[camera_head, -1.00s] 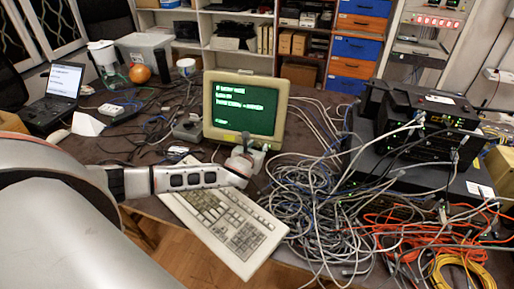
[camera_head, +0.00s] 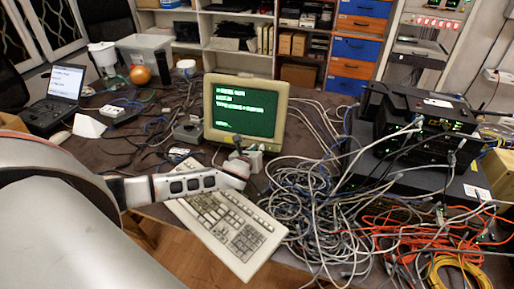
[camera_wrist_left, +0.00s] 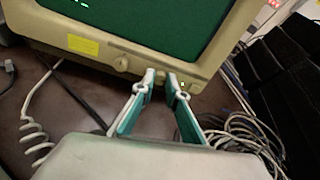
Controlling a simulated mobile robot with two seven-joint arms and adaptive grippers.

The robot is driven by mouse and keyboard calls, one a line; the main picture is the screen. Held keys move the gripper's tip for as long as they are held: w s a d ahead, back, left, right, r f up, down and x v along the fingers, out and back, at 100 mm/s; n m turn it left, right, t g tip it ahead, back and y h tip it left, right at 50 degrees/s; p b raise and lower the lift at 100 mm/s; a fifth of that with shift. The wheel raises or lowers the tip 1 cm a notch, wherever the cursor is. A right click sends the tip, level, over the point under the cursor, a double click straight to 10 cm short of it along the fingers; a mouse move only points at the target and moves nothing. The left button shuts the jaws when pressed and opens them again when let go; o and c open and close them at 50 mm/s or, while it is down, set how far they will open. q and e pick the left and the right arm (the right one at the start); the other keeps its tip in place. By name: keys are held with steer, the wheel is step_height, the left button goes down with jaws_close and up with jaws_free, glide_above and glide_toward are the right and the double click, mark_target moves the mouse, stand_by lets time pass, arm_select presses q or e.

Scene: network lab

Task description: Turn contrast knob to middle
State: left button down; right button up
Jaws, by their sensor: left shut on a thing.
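The beige monitor with a green text screen (camera_head: 245,106) stands on the table. In the left wrist view its lower bezel (camera_wrist_left: 190,68) shows a yellow label and a round knob (camera_wrist_left: 122,63) left of my fingers. My left gripper (camera_head: 246,150) is at the monitor's lower front. In the left wrist view its fingertips (camera_wrist_left: 161,78) meet the bezel right of that knob and are shut with a narrow gap. They are shut on what appears to be the contrast knob, mostly hidden between them. My right gripper is not in view.
A beige keyboard (camera_head: 230,222) lies under my left arm at the table's front edge. Tangled grey cables (camera_head: 315,200) fill the table to the right, beside black network boxes (camera_head: 425,125). A coiled white cord (camera_wrist_left: 35,140) lies left of the gripper.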

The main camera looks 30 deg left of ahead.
arm_select(q)
steer(key=n+p, duration=0.1)
steer(key=n, duration=0.3)
steer(key=shift+h, duration=0.3)
steer(key=n, duration=0.3)
steer(key=shift+a+f+n+t, duration=0.1)
steer(key=shift+n+t, duration=0.2)
steer(key=shift+n, duration=0.1)
steer(key=n, duration=0.4)
steer(key=shift+s+f+b, duration=0.1)
steer(key=shift+b, duration=0.2)
steer(key=shift+n+t, duration=0.3)
steer(key=shift+n, duration=1.4)
steer(key=c, duration=2)
jaws_free()
steer(key=v, duration=1.2)
steer(key=shift+a, duration=0.1)
